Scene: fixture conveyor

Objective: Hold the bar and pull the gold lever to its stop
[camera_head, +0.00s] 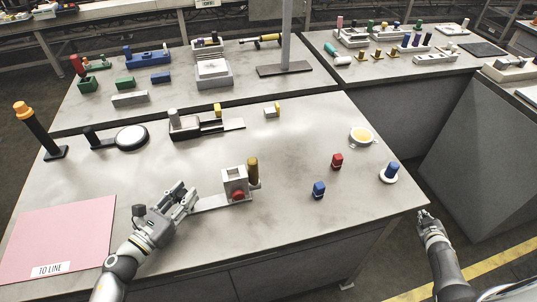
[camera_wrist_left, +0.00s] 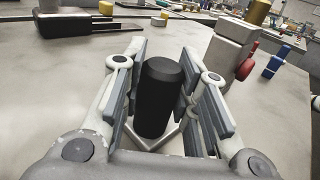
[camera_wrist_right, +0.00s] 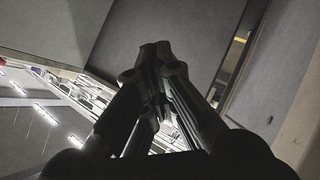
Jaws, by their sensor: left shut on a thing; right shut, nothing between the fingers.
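The fixture has a pale block (camera_head: 229,183) with a red knob (camera_head: 238,195) low on its front and a flat base strip (camera_head: 208,202) running left. The upright gold lever (camera_head: 253,170) stands at the block's right side; its top also shows in the left wrist view (camera_wrist_left: 257,12). My left gripper (camera_head: 187,197) is shut on a black upright bar (camera_wrist_left: 160,97) at the strip's left end, with one finger on each side. The bar's foot is partly hidden. My right gripper (camera_head: 425,214) is shut and empty, beyond the table's right edge, away from the lever.
Red (camera_head: 337,160) and blue (camera_head: 319,189) blocks stand right of the fixture. A blue cylinder on a white disc (camera_head: 389,178) and a yellow-topped dish (camera_head: 361,136) are further right. A pink mat (camera_head: 62,238) lies at left. The front middle table surface is clear.

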